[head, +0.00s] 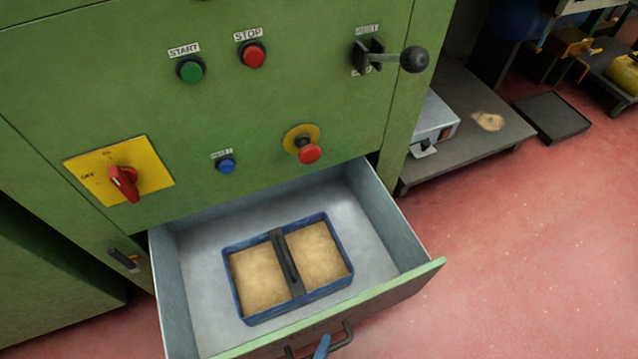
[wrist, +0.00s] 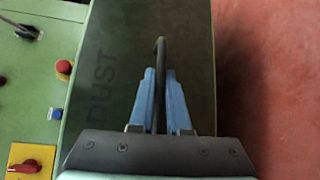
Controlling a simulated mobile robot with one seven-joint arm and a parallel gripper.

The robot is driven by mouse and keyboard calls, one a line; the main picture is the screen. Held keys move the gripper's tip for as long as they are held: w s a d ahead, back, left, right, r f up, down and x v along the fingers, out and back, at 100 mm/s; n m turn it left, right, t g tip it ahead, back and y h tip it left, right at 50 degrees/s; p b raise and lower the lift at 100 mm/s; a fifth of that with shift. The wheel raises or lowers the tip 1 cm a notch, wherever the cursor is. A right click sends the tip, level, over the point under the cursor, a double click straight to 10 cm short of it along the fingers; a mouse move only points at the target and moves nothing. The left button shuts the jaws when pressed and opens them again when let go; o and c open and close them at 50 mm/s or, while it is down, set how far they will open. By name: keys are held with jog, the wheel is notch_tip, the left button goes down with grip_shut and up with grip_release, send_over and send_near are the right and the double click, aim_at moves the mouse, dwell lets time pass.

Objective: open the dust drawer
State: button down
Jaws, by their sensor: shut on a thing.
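The dust drawer (head: 190,275) is pulled well out of the green machine in the head view. Its grey inside shows, and its green front (wrist: 105,60) bears the word DUST in the wrist view. The dark bar handle (head: 346,338) is on that front; it also shows in the wrist view (wrist: 160,50). My gripper (wrist: 160,85) has its two blue fingers either side of the handle bar and is shut on it. In the head view only a blue finger (head: 322,347) shows at the bottom edge.
A blue tray (head: 233,280) of tan dust with a dark crossbar lies in the drawer. The machine face has a lever (head: 413,59), buttons and a red switch (head: 123,183). A low bench (head: 470,150) stands right. Red floor (head: 530,260) is clear.

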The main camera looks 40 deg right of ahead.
jog(key=shift+s+a, duration=0.2)
jog(key=shift+s, duration=0.4)
jog(key=c, duration=0.9)
grip_release()
jog(key=p+v, duration=0.2)
jog(key=v, duration=1.1)
